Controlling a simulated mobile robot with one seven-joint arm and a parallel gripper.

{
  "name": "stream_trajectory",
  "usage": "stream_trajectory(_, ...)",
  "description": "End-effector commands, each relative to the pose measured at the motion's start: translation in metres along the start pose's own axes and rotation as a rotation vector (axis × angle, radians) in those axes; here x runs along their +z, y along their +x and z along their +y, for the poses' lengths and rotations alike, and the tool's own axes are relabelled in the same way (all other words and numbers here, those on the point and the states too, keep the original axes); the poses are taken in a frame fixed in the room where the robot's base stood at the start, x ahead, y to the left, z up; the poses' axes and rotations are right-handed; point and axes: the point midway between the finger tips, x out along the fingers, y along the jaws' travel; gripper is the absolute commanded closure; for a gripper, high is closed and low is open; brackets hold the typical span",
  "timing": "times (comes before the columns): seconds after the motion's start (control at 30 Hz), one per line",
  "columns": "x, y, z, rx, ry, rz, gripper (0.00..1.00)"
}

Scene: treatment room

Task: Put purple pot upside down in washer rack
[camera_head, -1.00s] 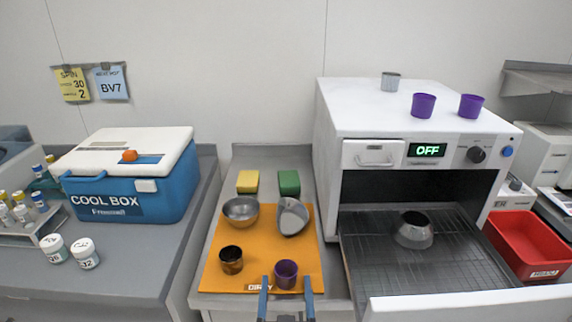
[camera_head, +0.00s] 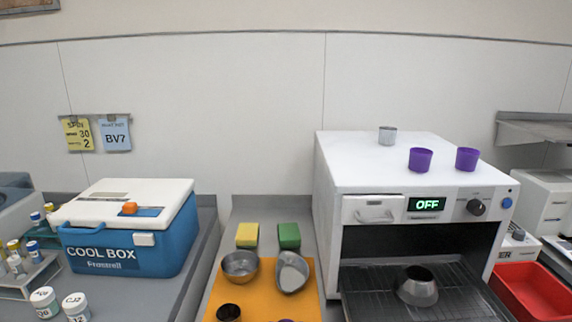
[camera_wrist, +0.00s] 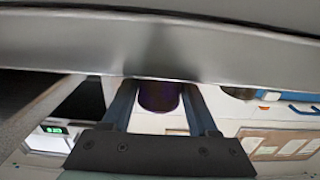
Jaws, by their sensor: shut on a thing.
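My gripper (camera_wrist: 158,92) shows in the wrist view, its two blue fingers shut on a dark purple pot (camera_wrist: 158,98). A purple rim (camera_head: 286,320) just shows at the bottom edge of the head view; my gripper is out of that view. The washer (camera_head: 375,205) is open at the front. Its wire rack (camera_head: 375,290) holds a grey metal pot (camera_head: 417,287) with its narrow end up. Two other purple pots (camera_head: 420,159) (camera_head: 467,158) stand on top of the washer, beside a small metal cup (camera_head: 387,135).
An orange mat (camera_head: 257,306) bears metal bowls (camera_head: 240,267) (camera_head: 291,271) and a dark pot (camera_head: 229,312). Yellow (camera_head: 247,235) and green (camera_head: 289,236) sponges lie behind. A cool box (camera_head: 125,235) stands left, a red bin (camera_head: 532,290) right. Rack space left of the metal pot is clear.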

Motion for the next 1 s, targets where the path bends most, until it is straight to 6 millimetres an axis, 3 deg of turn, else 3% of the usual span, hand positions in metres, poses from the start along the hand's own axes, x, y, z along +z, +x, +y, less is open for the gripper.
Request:
stream_trajectory(0.47, 0.0, 0.0, 0.0, 0.0, 0.0, 0.0, 0.72)
stream_trajectory(0.5, 0.0, 0.0, 0.0, 0.0, 0.0, 0.0, 0.78)
stream_trajectory(0.57, -0.001, 0.0, 0.0, 0.0, 0.0, 0.0, 0.78)
stream_trajectory(1.0, -0.035, 0.0, 0.0, 0.0, 0.0, 0.0, 0.78)
